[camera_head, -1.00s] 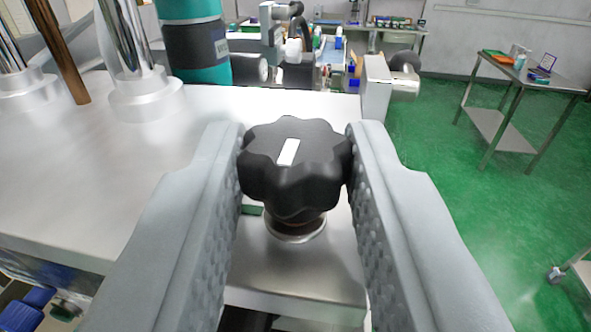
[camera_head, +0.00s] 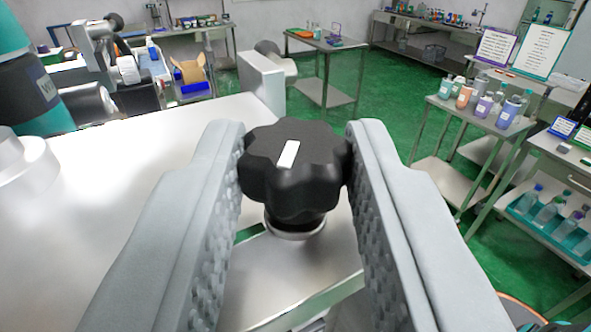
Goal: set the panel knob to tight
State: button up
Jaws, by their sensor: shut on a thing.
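The panel knob (camera_head: 295,180) is a black lobed knob with a white pointer mark (camera_head: 288,153) on its top. It stands on a short collar on a metal surface, in the middle of the view. My gripper (camera_head: 297,165) is shut on it, with one grey textured finger against its left side and the other against its right side. The white mark points roughly away from me, tilted a little to the right. No readable label shows around the knob.
A grey block (camera_head: 262,80) stands just beyond the knob. Carts with bottles (camera_head: 480,120) stand on the right over open green floor (camera_head: 400,90).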

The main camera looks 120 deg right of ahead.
jog(key=shift+g, duration=0.3)
jog(key=o, duration=1)
jog(key=shift+w, duration=0.1)
jog(key=shift+a, duration=0.1)
